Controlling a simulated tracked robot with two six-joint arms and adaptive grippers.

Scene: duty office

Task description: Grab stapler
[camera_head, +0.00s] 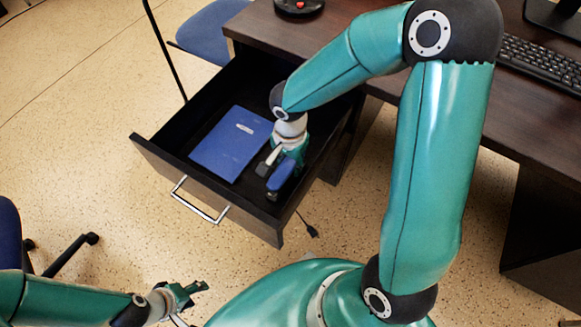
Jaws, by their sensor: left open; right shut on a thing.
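A blue and black stapler (281,178) is in the open dark drawer (165,168), near its front right corner. My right gripper (275,163) reaches down into the drawer from above and is shut on the stapler. The gripper's fingers and wrist hide part of the stapler, and I cannot tell whether it is clear of the drawer floor. My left gripper (190,304) is open and empty at the bottom left, over the floor and well away from the drawer.
A blue book (231,143) lies in the drawer, left of the stapler. The drawer's front has a metal handle (199,203). The dark desk (277,32) holds a keyboard (545,66) and a black device with a red button (299,6). Blue chairs stand at the left.

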